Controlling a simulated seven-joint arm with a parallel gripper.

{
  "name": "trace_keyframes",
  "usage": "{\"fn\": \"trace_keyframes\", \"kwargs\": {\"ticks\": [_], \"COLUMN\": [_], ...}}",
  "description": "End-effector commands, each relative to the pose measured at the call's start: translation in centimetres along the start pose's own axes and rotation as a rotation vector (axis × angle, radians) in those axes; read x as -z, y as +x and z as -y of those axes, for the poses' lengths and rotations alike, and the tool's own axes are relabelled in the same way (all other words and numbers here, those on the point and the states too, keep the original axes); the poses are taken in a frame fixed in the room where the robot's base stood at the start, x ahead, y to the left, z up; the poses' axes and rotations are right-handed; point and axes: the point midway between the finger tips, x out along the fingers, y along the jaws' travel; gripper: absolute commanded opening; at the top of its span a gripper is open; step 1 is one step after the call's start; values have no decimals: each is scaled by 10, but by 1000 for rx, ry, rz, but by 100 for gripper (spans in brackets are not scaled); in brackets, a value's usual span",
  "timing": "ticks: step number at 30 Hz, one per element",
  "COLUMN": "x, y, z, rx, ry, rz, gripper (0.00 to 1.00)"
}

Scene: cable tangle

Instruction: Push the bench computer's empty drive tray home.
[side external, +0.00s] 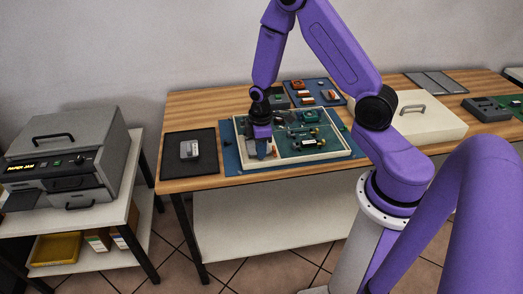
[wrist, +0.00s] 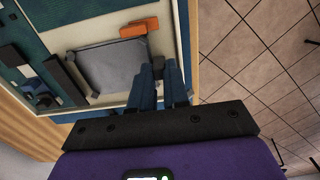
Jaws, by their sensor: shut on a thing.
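The bench computer is an open, cream-walled case (side external: 348,153) with a green circuit board inside, lying on a blue mat. My gripper (side external: 262,152) points down into its front left corner. In the wrist view, a flat grey piece (wrist: 108,68) with small corner tabs, which looks like the drive tray, lies empty inside the case. My gripper (wrist: 163,72) is at its right edge, with blue fingers close together and a small dark part between the tips. The fingers hide that edge, so how far in the tray sits cannot be told.
An orange part (wrist: 136,27) lies near the tray inside the case. A black mat (side external: 176,170) with a grey drive (side external: 190,149) is left of the case. A blue parts mat (side external: 325,87) is behind; a cream panel with a handle (side external: 424,126) is right.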

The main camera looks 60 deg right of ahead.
Motion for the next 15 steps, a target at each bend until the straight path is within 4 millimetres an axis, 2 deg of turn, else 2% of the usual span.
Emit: {"fn": "trace_keyframes", "kwargs": {"ticks": [4,13,14,15], "x": [0,0,0,0], "y": [0,-1,-1,-1], "z": [-19,-24,-24,-24], "rx": [-2,-5,-5,-6], "ry": [3,2,2,3], "rz": [-2,-4,-4,-5], "gripper": [0,0,25,38]}}
